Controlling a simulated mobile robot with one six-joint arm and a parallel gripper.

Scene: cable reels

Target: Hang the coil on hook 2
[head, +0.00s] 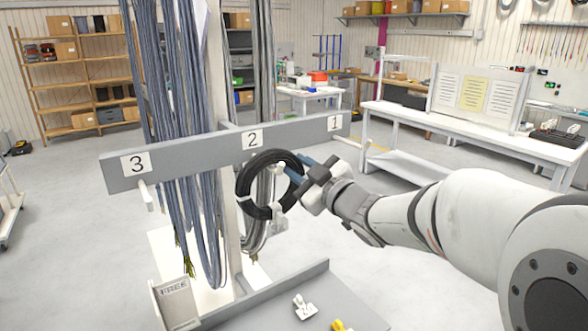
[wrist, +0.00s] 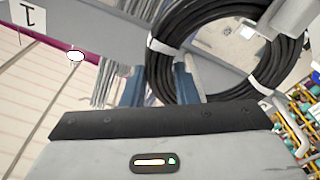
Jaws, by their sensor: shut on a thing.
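The black coil (head: 243,188), bound with white ties, hangs in the air in front of the rail (head: 190,157), below the label 2 (head: 252,139). My gripper (head: 300,170) is shut on the coil's upper right side, reaching in from the right. Hook 2 itself cannot be made out clearly behind the coil. I cannot tell whether the coil is around it or only in front of it.
Hook 3 (head: 147,196) sticks out at the left, and label 1 (head: 335,123) marks the rail's right end. Long blue-grey cables (head: 205,220) hang close to the coil's left. A grey tray (head: 265,300) with clips lies below.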

